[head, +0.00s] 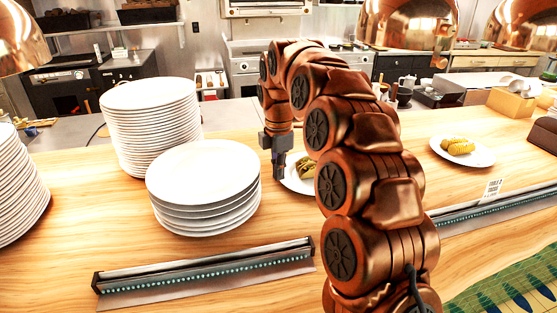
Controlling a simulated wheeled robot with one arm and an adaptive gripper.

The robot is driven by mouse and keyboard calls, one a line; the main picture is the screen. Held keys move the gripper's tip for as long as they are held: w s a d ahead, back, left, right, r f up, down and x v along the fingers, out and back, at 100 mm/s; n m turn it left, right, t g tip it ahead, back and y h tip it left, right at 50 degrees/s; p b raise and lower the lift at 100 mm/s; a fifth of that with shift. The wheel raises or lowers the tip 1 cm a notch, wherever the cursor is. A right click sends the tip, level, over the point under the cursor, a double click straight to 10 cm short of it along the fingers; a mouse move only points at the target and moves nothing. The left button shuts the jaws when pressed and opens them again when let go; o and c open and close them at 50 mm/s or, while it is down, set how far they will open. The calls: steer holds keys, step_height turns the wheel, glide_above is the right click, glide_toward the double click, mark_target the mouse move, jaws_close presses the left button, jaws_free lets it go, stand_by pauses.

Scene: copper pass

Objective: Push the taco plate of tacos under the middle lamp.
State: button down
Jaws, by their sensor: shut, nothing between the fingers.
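The taco plate (293,184) is a white plate on the wooden counter, with brown-and-green tacos (306,168) on it. My arm hides its right part. My gripper (279,174) points down at the plate's left edge, shut and empty; I cannot tell whether it touches the plate. Three copper lamps show: one at the upper left (20,38), one right of centre (410,24), which is the middle one in view, and one at the upper right (527,25). The taco plate lies left of the middle lamp in the picture.
A second white plate (478,160) with yellow food stands to the right, near a printed card (493,189). Plate stacks stand left: a tall one (150,120), a lower one (203,200) close to my gripper, and one at the edge (18,190). A ticket rail (205,272) lies in front.

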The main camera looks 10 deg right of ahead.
mark_target(278, 192)
steer(key=shift+f+p, duration=0.35)
steer(key=shift+f, duration=1.6)
